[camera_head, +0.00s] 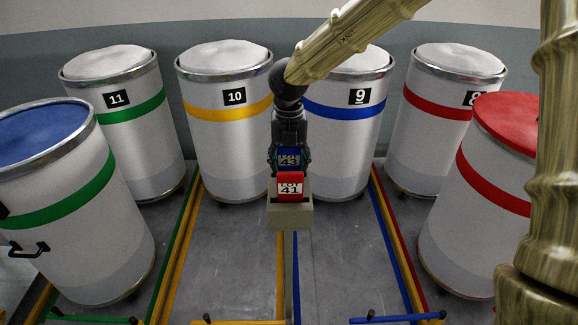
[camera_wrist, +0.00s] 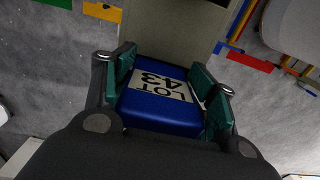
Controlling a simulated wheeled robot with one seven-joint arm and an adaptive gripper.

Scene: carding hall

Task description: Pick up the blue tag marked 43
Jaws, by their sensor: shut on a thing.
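The blue tag marked 43 (camera_wrist: 160,109) sits between the two green-padded fingers of my gripper (camera_wrist: 168,88) in the wrist view, with its white "LOT 43" label showing upside down. My gripper is shut on it. In the head view the blue tag (camera_head: 289,158) shows just behind a red tag marked 41 (camera_head: 290,186), and my gripper (camera_head: 289,150) comes down on it from above. The red tag stands at the top of a grey holder (camera_head: 290,216) on a post. Whether the blue tag still touches the holder is hidden.
White drums numbered 11 (camera_head: 118,120), 10 (camera_head: 228,130), 9 (camera_head: 345,130) and 8 (camera_head: 440,120) stand along the back wall. A blue-topped drum (camera_head: 75,210) is at left, a red-topped drum (camera_head: 480,220) at right. Coloured lines cross the grey floor (camera_head: 235,250).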

